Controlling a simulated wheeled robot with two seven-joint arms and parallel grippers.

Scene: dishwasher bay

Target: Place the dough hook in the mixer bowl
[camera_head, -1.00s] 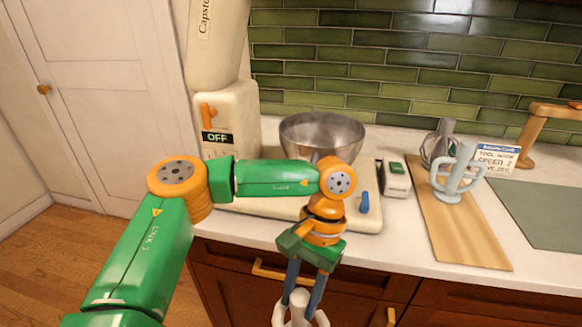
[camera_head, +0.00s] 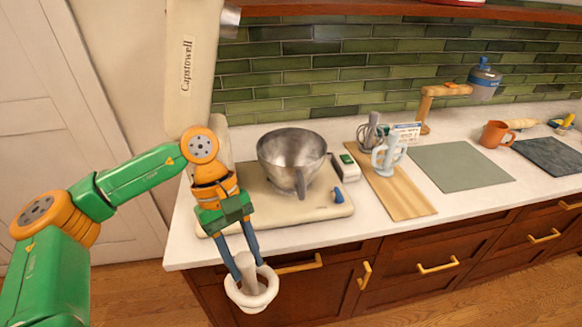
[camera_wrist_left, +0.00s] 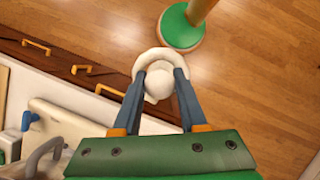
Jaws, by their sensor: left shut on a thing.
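The dough hook (camera_head: 254,290) is off-white, with a thick stem and a curved loop around it. My left gripper (camera_head: 247,270) is shut on its stem and holds it in the air in front of the counter's front edge. The hook also shows in the left wrist view (camera_wrist_left: 148,59), between the two fingers (camera_wrist_left: 161,80). The steel mixer bowl (camera_head: 291,152) stands on the cream mixer base, behind and to the right of the gripper. I see into it from above and its visible inside looks empty. My right gripper is not in view.
The mixer's tall column and head (camera_head: 190,65) rise left of the bowl. A blue lever (camera_head: 338,195) sits on its base. Right of it, a wooden board (camera_head: 402,195) carries a whisk (camera_head: 370,130) and a pale blue beater (camera_head: 388,155). A grey-green mat (camera_head: 458,165) is bare.

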